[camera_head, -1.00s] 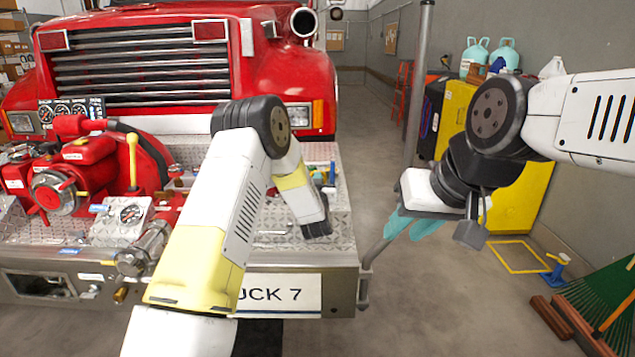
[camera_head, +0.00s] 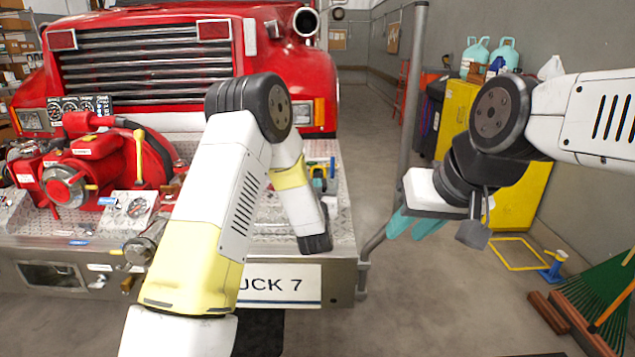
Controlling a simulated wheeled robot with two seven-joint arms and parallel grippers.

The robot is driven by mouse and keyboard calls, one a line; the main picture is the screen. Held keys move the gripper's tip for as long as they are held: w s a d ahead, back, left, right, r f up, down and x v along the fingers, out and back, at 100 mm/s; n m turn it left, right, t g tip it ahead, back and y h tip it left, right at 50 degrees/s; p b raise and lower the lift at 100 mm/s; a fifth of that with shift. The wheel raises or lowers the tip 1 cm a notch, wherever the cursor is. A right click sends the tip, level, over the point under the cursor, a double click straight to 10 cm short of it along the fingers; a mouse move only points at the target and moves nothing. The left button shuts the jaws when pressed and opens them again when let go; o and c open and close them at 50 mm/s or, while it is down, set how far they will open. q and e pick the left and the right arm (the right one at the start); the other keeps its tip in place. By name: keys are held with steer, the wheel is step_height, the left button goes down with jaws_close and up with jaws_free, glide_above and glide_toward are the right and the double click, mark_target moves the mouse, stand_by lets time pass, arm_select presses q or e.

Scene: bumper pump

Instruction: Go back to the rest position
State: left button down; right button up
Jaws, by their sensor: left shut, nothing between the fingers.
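My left arm rises from the bottom middle and bends down over the truck's bumper. Its dark end, my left gripper (camera_head: 315,243), is in front of the diamond-plate deck's right part. It is shut and empty; its fingertips cannot be made out. My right arm comes in from the right. My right gripper (camera_head: 414,224), with teal fingers under a white body, hangs to the right of the bumper, over the floor. Its two fingers show side by side at a slant, so their opening is unclear. I see nothing held in it.
The red truck (camera_head: 145,65) fills the left, with a red pump (camera_head: 103,160) on its bumper (camera_head: 345,270). A grey pole (camera_head: 411,90) stands beside the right gripper. The middle aisle is clear.

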arm_select(q)
steer(key=s+a+r+g+h, duration=0.1)
steer(key=s+a+r+g, duration=0.2)
steer(key=s+r, duration=0.4)
steer(key=s+a+r+g+h, duration=0.2)
steer(key=s+a+r+g, duration=0.1)
steer(key=s+r, duration=0.4)
steer(key=s+a+g, duration=0.3)
steer(key=s+a, duration=0.1)
steer(key=s, duration=0.9)
steer(key=s+a+g+y, duration=0.1)
steer(key=s+a+g, duration=0.2)
steer(key=s, duration=1.1)
steer(key=shift+s+a+f, duration=0.15)
steer(key=shift+a+f, duration=0.2)
arm_select(e)
steer(key=shift+o, duration=0.4)
steer(key=shift+w, duration=0.1)
